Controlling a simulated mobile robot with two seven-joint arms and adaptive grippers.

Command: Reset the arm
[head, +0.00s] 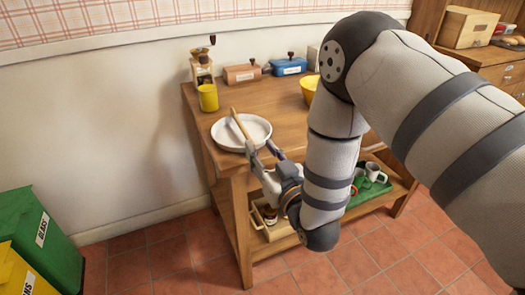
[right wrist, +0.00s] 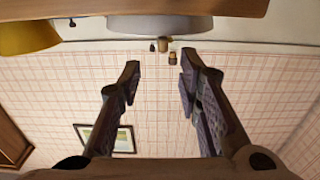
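My right gripper (head: 262,147) is at the near left edge of the wooden table, its fingers pointing toward the white plate. In the right wrist view its two fingers (right wrist: 160,78) stand apart, with nothing between them. The white plate (head: 258,130) is on the table just beyond the fingertips. A wooden stick-like utensil (head: 238,122) lies across the plate, one end toward my gripper; what it is exactly I cannot tell. My left gripper is not in view.
The table (head: 287,125) holds a yellow cup (head: 208,98), a grinder (head: 201,68), pink (head: 242,74) and blue boxes (head: 289,67), and a yellow bowl (head: 308,88) partly behind my arm. Mugs sit on a green tray (head: 382,187) below. Green (head: 40,238) and yellow bins (head: 22,268) stand left.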

